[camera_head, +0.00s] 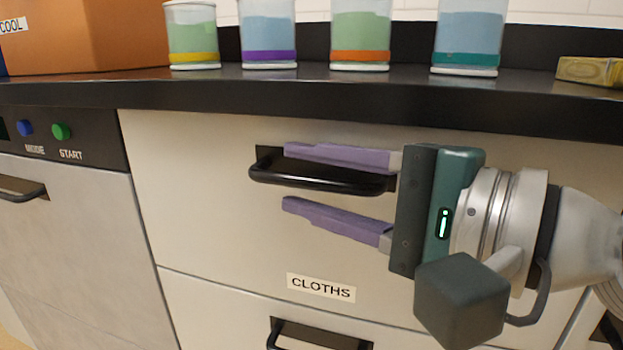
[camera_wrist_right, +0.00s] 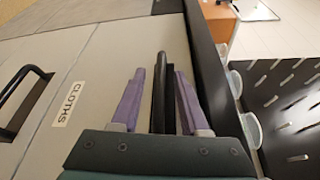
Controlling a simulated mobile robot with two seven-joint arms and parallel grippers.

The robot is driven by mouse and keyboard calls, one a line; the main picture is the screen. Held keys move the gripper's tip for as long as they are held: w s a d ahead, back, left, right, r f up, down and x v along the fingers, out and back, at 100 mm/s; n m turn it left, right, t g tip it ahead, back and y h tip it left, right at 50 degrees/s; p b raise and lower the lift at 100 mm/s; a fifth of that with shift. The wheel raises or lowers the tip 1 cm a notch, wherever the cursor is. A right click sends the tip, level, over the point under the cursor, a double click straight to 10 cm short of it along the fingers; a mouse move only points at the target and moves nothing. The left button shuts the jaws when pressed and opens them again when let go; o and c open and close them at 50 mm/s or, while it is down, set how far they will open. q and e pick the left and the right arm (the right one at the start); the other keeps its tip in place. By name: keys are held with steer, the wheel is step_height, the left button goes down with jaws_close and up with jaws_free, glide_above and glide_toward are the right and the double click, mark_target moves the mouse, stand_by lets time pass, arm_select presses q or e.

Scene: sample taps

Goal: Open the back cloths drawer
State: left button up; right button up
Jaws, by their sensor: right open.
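The cloths drawer (camera_head: 210,195) is a cream front with a CLOTHS label (camera_head: 321,287) and a black bar handle (camera_head: 320,178). It looks shut, flush with the cabinet. My right gripper (camera_head: 288,178) is open, its purple fingers pointing left, one above and one below the handle in the head view. In the right wrist view the handle (camera_wrist_right: 158,85) stands between the two fingers, with gaps on both sides. I cannot tell whether a finger touches it. My left gripper is not in view.
A lower drawer has its own black handle (camera_head: 318,335). The dark countertop (camera_head: 300,95) overhangs above, bearing several jars with coloured bands, an orange box (camera_head: 90,38) and a yellow block (camera_head: 590,70). An appliance with MODE and START buttons (camera_head: 60,131) is at the left.

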jaws_close()
stand_by(1.3)
